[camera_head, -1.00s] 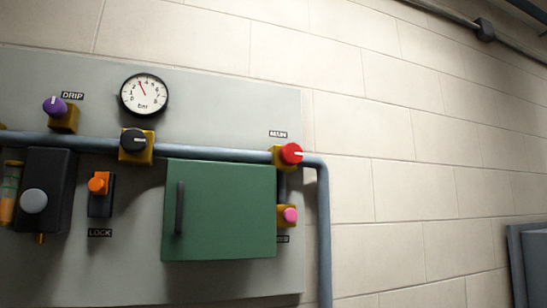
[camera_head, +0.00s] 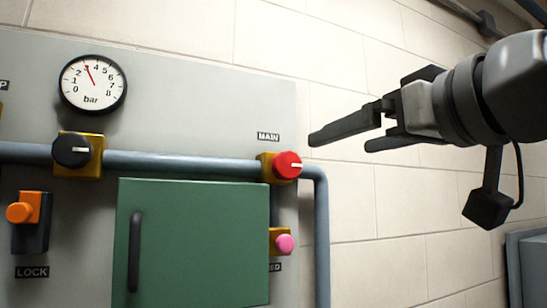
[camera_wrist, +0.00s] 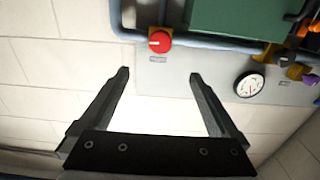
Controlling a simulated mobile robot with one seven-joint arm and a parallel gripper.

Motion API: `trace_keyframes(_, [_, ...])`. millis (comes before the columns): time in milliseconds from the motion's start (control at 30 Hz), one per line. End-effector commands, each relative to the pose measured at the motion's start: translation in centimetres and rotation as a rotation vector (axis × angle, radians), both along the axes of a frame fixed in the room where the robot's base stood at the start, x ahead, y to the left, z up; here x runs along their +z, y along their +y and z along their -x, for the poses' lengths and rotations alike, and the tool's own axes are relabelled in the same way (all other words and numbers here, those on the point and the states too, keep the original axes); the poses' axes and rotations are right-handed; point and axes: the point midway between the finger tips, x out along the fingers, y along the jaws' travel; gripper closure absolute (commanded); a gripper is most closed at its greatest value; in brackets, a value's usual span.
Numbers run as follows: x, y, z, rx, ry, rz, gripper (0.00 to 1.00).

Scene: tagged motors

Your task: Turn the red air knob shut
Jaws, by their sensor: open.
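The red knob (camera_head: 287,165) sits on a yellow valve body on the blue-grey pipe, below a label reading MAIN (camera_head: 268,137). Its white pointer line lies about level, pointing right. No contact with the knob shows.
A pink knob (camera_head: 285,243) sits below the red one. A green door (camera_head: 195,240) with a dark handle is to the left. A black knob (camera_head: 72,150), an orange switch (camera_head: 22,212) and a gauge (camera_head: 93,85) are further left.

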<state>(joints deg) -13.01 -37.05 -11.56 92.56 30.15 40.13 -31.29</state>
Motion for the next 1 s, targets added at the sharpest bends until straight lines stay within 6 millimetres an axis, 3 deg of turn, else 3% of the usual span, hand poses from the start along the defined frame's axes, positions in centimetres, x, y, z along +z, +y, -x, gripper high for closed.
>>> trace_keyframes(600, [0.0, 5.1, -12.0, 0.001, 0.008, 0.000, 0.03])
trace_keyframes(800, [-0.1, 6.0, -14.2, 0.000, 0.005, 0.000, 0.03])
trace_keyframes(1000, [-0.1, 6.2, -14.9, -0.001, 0.003, 0.000, 0.03])
